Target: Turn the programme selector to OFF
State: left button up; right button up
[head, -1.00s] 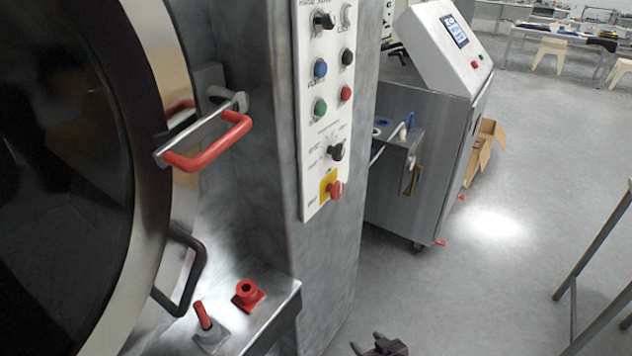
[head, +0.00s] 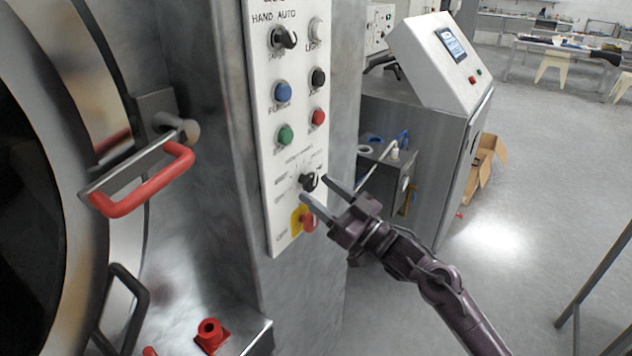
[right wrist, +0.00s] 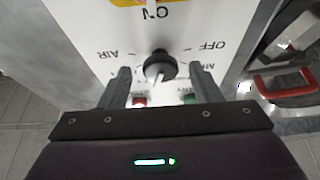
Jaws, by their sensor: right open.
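The programme selector is a black knob (head: 309,182) low on the white control panel (head: 265,165), above the yellow plate with the red button. In the right wrist view the knob (right wrist: 160,66) shows a pale grip bar running nearly up and down. The printing there is upside down: OFF (right wrist: 212,46) is upper right of the knob and AIR (right wrist: 118,53) is left. My right gripper (head: 314,189) is open, its fingers pointing at the panel; in the right wrist view its fingers (right wrist: 160,70) stand on either side of the knob, apart from it. Contact is not visible. My left gripper is out of view.
A red emergency button (head: 308,221) sits just below the knob. Green (head: 285,135) and red (head: 317,117) buttons are above. A red door handle (head: 145,185) juts out at left. A steel cabinet (head: 430,120) stands behind right; open floor lies right.

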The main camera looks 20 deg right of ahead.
jog(key=shift+x, duration=1)
jog(key=shift+c, duration=0.5)
